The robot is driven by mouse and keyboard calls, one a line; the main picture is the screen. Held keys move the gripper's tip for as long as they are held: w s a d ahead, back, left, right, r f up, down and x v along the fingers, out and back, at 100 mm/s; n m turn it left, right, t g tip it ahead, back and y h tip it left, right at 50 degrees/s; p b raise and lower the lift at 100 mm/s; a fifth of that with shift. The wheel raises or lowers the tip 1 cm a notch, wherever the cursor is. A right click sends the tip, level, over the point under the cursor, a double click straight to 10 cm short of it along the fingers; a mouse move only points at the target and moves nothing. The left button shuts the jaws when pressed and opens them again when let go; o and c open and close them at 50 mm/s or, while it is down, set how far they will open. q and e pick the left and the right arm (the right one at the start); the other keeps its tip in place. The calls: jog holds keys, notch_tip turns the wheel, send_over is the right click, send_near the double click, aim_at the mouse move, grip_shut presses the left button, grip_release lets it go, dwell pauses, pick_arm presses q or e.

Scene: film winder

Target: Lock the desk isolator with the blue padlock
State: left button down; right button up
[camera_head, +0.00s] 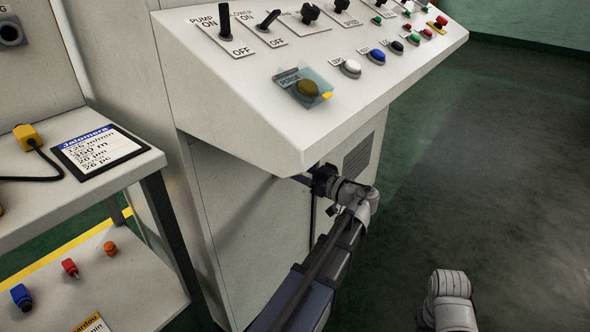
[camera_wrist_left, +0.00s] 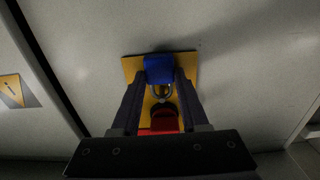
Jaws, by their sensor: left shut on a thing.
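In the left wrist view my left gripper (camera_wrist_left: 160,74) is shut on the blue padlock (camera_wrist_left: 159,67), one finger on each side of its body. The padlock's metal shackle faces the red and black isolator knob (camera_wrist_left: 164,121), in front of the yellow isolator plate (camera_wrist_left: 188,64). I cannot tell whether the shackle passes through the isolator or only lies in front of it. The knob is partly hidden by my gripper. In the head view my left arm reaches under the sloping desk; its fingers, the padlock and the isolator are hidden there. My right gripper is out of view.
The control desk (camera_head: 240,103) overhangs my left wrist, with switches and buttons on top. A side table (camera_head: 138,158) stands at left, with blue (camera_head: 21,295), red (camera_head: 69,267) and orange (camera_head: 109,248) pieces on its lower shelf. The floor at right is clear.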

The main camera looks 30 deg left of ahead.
pick_arm(q)
jog(key=shift+s, duration=0.1)
jog(key=shift+c, duration=1.7)
grip_release()
jog(key=shift+d, duration=0.1)
jog(key=d, duration=0.7)
jog(key=shift+s+d, duration=0.25)
jog(key=shift+d, duration=0.05)
